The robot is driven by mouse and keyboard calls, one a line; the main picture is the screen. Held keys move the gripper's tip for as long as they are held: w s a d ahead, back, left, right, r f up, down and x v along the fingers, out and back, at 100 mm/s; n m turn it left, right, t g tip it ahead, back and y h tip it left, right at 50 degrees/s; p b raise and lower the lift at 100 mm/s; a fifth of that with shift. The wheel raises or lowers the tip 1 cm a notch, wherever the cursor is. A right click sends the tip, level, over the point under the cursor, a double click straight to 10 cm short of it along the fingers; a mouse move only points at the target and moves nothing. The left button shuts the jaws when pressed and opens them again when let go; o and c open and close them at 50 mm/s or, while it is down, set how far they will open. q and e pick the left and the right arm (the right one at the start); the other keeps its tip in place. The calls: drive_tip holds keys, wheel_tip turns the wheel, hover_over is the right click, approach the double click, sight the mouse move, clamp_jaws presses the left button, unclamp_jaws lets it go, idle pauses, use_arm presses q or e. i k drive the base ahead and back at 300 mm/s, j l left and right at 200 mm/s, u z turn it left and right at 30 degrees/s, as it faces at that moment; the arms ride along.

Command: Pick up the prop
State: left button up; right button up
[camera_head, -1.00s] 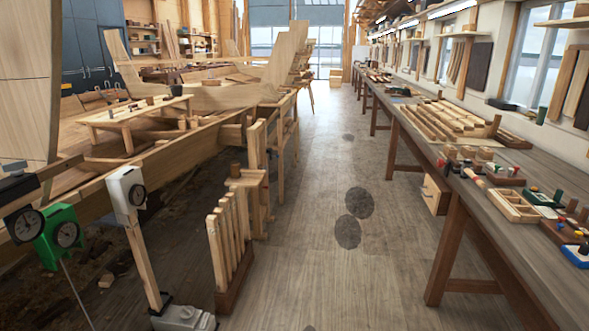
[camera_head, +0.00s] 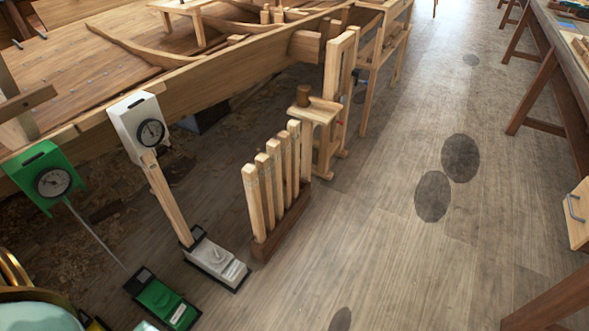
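Several pale wooden posts (camera_head: 276,178) stand upright in a row in a dark wooden base (camera_head: 283,222) on the floor, left of the middle. They look like props, but I cannot tell which one the task means. A slanted wooden post (camera_head: 166,199) with a white dial box (camera_head: 139,129) at its top and a grey foot (camera_head: 216,258) stands to their left. Neither of my grippers is in view.
A green dial box (camera_head: 45,178) on a thin rod joins a green foot (camera_head: 162,304) at lower left. The wooden hull (camera_head: 237,68) lies behind. A small wooden stand (camera_head: 320,112) is beyond the posts. Floor (camera_head: 385,225) right of them is clear up to the bench (camera_head: 553,68).

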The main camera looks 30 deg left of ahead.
sight(274, 146)
drive_tip(key=i+l+u, duration=0.1)
drive_tip(key=i+u, duration=0.2)
drive_tip(key=i, duration=0.25)
drive_tip(key=i+l+u, duration=0.25)
drive_tip(key=i, duration=0.3)
drive_tip(key=i+l+u, duration=0.3)
drive_tip(key=i, duration=0.2)
drive_tip(key=i+l+u, duration=0.25)
drive_tip(key=u, duration=0.15)
drive_tip(key=i+l+u, duration=0.3)
drive_tip(key=u, duration=0.15)
drive_tip(key=i+l+u, duration=0.15)
drive_tip(key=l+u, duration=0.25)
drive_tip(key=i+l+u, duration=0.1)
drive_tip(key=l+u, duration=1.05)
drive_tip(key=l, duration=0.45)
drive_tip(key=k+l+u, duration=0.1)
drive_tip(key=l+u, duration=0.2)
drive_tip(key=l, duration=0.4)
